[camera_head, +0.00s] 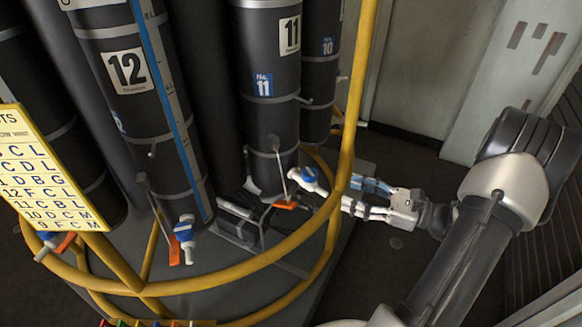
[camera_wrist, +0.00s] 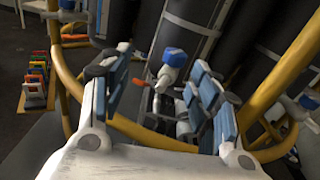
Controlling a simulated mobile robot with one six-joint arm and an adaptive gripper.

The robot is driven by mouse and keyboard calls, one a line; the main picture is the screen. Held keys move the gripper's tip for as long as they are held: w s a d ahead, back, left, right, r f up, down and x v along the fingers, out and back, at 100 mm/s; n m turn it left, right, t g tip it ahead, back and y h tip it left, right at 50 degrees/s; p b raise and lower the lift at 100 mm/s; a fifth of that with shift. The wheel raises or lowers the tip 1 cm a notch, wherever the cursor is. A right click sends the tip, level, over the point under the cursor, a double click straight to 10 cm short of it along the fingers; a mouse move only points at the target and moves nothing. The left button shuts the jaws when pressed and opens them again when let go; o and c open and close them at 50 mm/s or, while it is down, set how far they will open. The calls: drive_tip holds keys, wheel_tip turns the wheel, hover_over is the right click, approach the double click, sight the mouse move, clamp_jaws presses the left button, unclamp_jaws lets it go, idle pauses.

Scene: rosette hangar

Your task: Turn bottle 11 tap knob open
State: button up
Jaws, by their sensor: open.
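Bottle 11 (camera_head: 270,90) is a dark upright cylinder in the middle of the head view, with its number on a white label. Its tap (camera_head: 308,178) near the bottom has a white body and a blue knob. An orange piece (camera_head: 285,205) sits just left of the tap. My gripper (camera_head: 348,192) is open and empty, its jaws pointing at the tap from the right. In the wrist view the blue knob (camera_wrist: 174,57) shows between and beyond the open fingers.
A yellow rail (camera_head: 345,150) curves around the bottles and passes close by my gripper. Bottle 12 (camera_head: 130,80) with its own blue-knobbed tap (camera_head: 184,232) stands left. A yellow chart (camera_head: 45,170) is at the far left. Bottle 10 (camera_head: 320,60) stands behind on the right.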

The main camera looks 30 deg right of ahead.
sight(309, 172)
drive_tip(key=shift+m+t+h, duration=0.5)
drive_tip(key=shift+m+t, duration=0.1)
drive_tip(key=shift+m, duration=0.2)
drive_tip(key=x, duration=0.5)
drive_tip(key=d+f+b+x, duration=0.1)
drive_tip(key=x, duration=0.4)
drive_tip(key=w+d+b+x, duration=0.1)
drive_tip(key=x, duration=0.4)
drive_tip(key=shift+f, duration=0.3)
drive_tip(key=c, duration=1.1)
drive_tip(key=shift+y, duration=0.3)
